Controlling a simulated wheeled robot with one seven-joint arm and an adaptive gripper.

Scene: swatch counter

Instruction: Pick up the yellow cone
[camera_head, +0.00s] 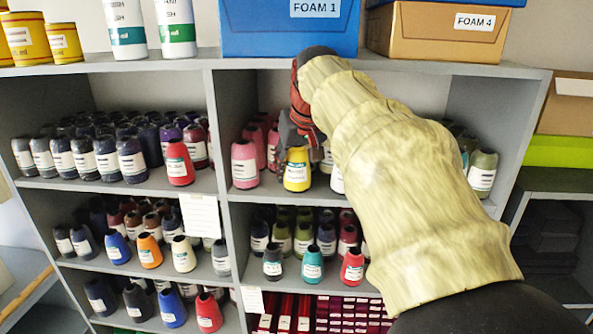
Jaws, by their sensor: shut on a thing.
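The yellow cone (297,172) stands upright at the front of the upper right shelf compartment, with a white and teal label facing me. My gripper (297,146) reaches into the compartment from above and is shut on the top of the yellow cone. The cone's tip is hidden by the fingers. I cannot tell whether the cone's base touches the shelf. My arm in its pale cover crosses the right half of the view and hides part of the shelf.
The shelf board (262,197) runs below. A blue box (290,38) and a tan box (437,35) sit on top of the unit.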

